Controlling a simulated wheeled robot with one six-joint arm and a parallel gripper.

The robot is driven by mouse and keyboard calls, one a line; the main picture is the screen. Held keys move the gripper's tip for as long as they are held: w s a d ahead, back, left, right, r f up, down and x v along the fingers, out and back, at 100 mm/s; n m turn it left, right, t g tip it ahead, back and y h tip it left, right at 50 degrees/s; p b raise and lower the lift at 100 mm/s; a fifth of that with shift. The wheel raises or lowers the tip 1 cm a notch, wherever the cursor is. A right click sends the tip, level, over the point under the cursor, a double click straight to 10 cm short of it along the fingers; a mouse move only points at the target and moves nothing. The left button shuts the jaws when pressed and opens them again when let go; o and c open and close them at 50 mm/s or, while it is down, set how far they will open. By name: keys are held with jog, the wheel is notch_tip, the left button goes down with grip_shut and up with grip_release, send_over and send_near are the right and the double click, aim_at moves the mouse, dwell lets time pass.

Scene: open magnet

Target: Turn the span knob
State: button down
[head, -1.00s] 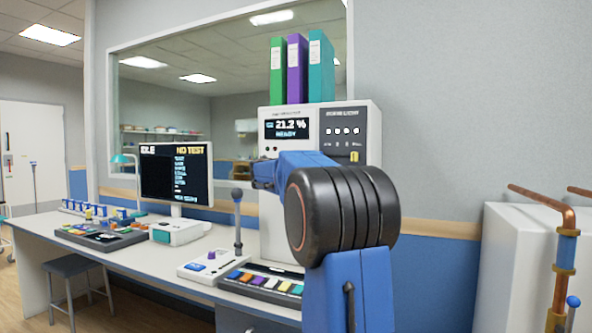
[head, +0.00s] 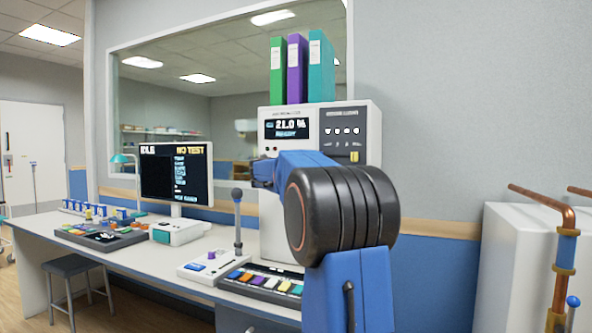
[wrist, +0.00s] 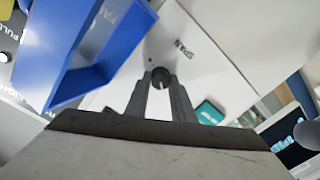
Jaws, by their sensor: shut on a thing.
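The span knob (wrist: 158,75) is a small dark grey knob on a white panel in the wrist view, beside the printed word SPAN. My gripper (wrist: 160,82) has its two grey fingertips closed on it. In the head view my own blue and black arm covers the knob and the gripper. The white instrument cabinet (head: 369,113) carries a display (head: 287,129) that reads about 21.0 % with READY below it.
A blue open tray (wrist: 85,45) juts from the panel close to the gripper in the wrist view. Green, purple and teal binders (head: 297,70) stand on the cabinet.

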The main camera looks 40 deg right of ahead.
jog(key=shift+n, duration=0.5)
jog(key=c, duration=1.5)
grip_release()
jog(key=shift+a, duration=0.1)
jog(key=v, duration=1.7)
jog(key=shift+s+a+f, duration=0.1)
jog(key=shift+a, duration=0.05)
